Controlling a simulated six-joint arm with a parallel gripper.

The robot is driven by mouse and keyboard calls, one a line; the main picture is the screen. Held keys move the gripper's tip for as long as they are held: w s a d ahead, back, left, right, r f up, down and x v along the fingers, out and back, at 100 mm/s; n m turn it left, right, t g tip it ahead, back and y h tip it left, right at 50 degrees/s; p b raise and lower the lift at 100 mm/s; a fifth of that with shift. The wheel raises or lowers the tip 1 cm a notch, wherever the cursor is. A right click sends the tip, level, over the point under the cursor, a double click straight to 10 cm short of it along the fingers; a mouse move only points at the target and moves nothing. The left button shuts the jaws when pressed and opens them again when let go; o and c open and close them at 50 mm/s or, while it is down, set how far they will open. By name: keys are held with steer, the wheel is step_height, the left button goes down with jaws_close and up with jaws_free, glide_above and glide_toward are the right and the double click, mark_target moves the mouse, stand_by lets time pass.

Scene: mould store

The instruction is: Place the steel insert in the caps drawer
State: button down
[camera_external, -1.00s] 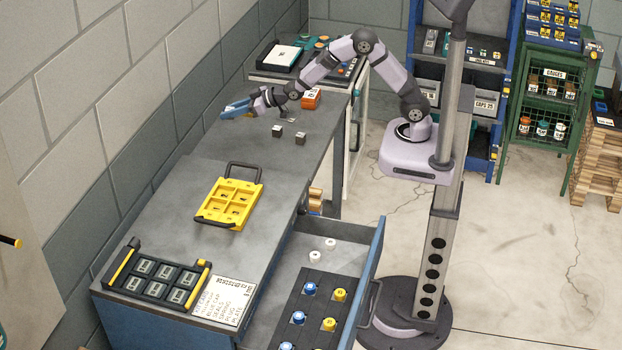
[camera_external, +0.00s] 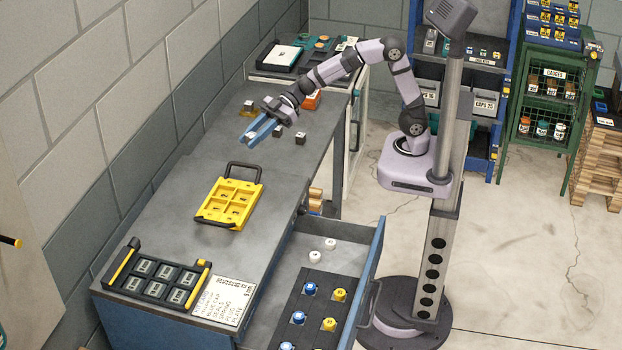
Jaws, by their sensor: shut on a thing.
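My gripper (camera_external: 254,135), with long blue fingers, hangs over the far part of the bench, tilted down and to the left. It is shut on a small pale grey piece between the fingertips, apparently the steel insert (camera_external: 251,134), mostly hidden by the fingers. The caps drawer (camera_external: 345,258) is pulled open at the front right of the bench, well away from my gripper. In it are a dark tray (camera_external: 304,310) with blue and yellow caps and two loose white caps (camera_external: 331,243) behind the tray.
Dark cubes (camera_external: 300,138) stand near my gripper, another block (camera_external: 248,106) behind it. A yellow handled fixture (camera_external: 230,203) lies mid-bench. A black tray (camera_external: 156,276) and a printed card (camera_external: 224,300) are at the near end. An orange block (camera_external: 312,100) sits behind my wrist.

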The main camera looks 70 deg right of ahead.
steer(key=s+a+f+n+g+y+b, duration=0.1)
steer(key=s+a+f+n+g, duration=0.15)
steer(key=s, duration=0.55)
steer(key=s+a+f+n+g+y+b, duration=0.1)
steer(key=s+a+n+g+b, duration=0.2)
steer(key=s, duration=0.5)
steer(key=n+g+h, duration=0.1)
steer(key=n+g, duration=0.4)
steer(key=g, duration=0.2)
glide_above(340, 262)
step_height(340, 262, down, 21)
steer(key=shift+t, duration=0.35)
steer(key=shift+f+b, duration=1.05)
steer(key=shift+f, duration=4.4)
steer(key=shift+f, duration=0.1)
steer(key=shift+f+b, duration=0.3)
steer(key=shift+f, duration=0.05)
steer(key=shift+f, duration=0.2)
